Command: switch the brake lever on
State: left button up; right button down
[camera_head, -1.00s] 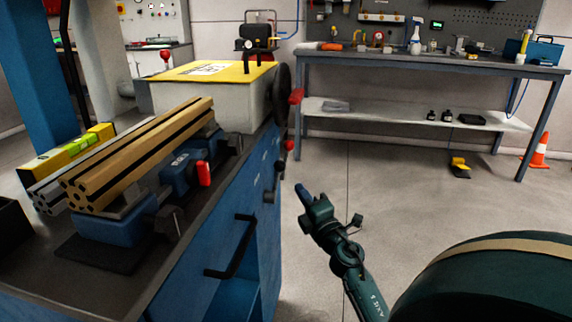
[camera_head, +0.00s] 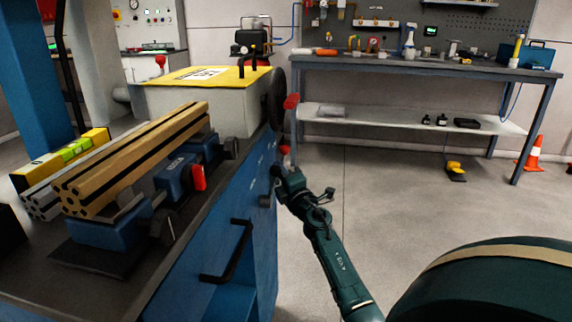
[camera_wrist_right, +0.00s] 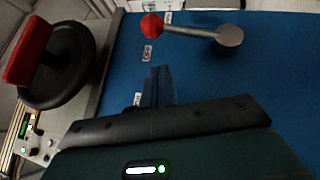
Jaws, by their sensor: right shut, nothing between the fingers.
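The brake lever (camera_wrist_right: 190,30) is a grey rod with a red ball knob, on a round pivot on the blue cabinet side in the right wrist view. The rod points left from the pivot. In the head view its red ball (camera_head: 285,150) shows just above my right gripper (camera_head: 278,174). In the right wrist view my right gripper (camera_wrist_right: 158,84) is shut and empty. Its fingertips are below the ball, apart from it in the picture. My left gripper is not in view.
A handwheel with a red handle (camera_head: 291,101) juts out above the lever. A black drawer handle (camera_head: 230,252) sticks out of the blue cabinet (camera_head: 262,195) nearer me. Bronze bars (camera_head: 140,160) lie clamped on its top.

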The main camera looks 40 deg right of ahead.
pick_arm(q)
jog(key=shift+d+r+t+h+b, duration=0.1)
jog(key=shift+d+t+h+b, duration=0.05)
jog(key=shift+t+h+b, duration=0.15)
pick_arm(e)
jog(key=d, duration=0.1)
jog(key=w+d, duration=0.1)
jog(key=d+r, duration=0.1)
jog(key=shift+w+d, duration=0.1)
jog(key=shift+w, duration=0.1)
pick_arm(q)
jog(key=shift+p, duration=0.5)
pick_arm(e)
jog(key=shift+w+d+r, duration=0.1)
jog(key=shift+r, duration=0.05)
